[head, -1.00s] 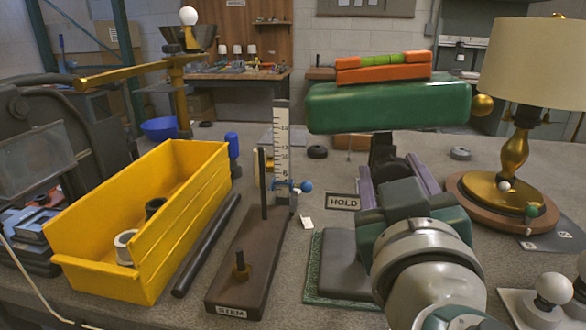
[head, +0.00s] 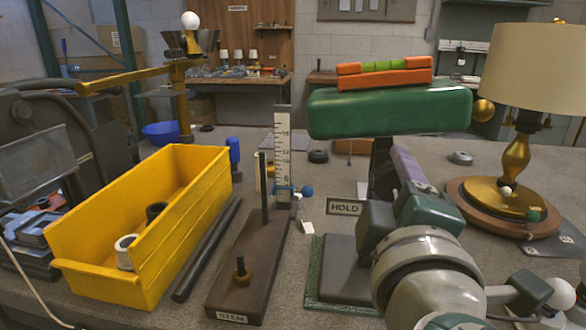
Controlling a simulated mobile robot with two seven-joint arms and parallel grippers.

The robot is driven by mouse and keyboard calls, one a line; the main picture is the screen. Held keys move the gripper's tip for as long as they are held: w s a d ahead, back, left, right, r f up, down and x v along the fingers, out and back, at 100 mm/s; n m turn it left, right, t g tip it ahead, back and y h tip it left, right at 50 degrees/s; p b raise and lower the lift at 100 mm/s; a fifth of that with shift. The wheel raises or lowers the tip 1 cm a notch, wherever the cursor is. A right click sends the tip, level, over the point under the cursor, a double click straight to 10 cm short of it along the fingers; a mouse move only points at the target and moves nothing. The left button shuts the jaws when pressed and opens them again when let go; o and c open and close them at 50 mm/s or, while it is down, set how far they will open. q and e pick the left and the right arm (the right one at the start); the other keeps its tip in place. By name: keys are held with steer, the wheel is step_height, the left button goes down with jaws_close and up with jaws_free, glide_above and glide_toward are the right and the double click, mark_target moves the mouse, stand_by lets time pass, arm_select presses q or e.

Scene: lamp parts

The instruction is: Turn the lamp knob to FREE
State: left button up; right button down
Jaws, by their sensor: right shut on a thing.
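My right gripper (head: 392,168) reaches in from the bottom right toward the foot of the black post under the green padded beam (head: 390,112). One purple finger shows; the other is hidden by the rolled wrist. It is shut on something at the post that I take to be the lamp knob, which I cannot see. A HOLD label (head: 345,207) stands just left of the wrist. No FREE label is visible. The lamp (head: 515,155), with a beige shade and brass stem, stands on a round wooden base at the right. My left gripper is out of view.
A yellow bin (head: 85,250) holding rings stands at the left. A brown STEM block (head: 250,265) with an upright rod is in the middle, beside a ruler (head: 283,150). A white bulb (head: 560,293) is near my right forearm. Orange and green blocks (head: 385,72) rest on the beam.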

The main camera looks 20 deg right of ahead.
steer(key=n+p, duration=0.1)
steer(key=n, duration=0.5)
steer(key=shift+p, duration=0.3)
stand_by(0.4)
steer(key=shift+c, duration=1.3)
jaws_free()
steer(key=shift+s, duration=0.1)
steer(key=b+v, duration=0.2)
steer(key=v, duration=0.7)
steer(key=shift+s+a, duration=0.2)
steer(key=shift+s, duration=0.15)
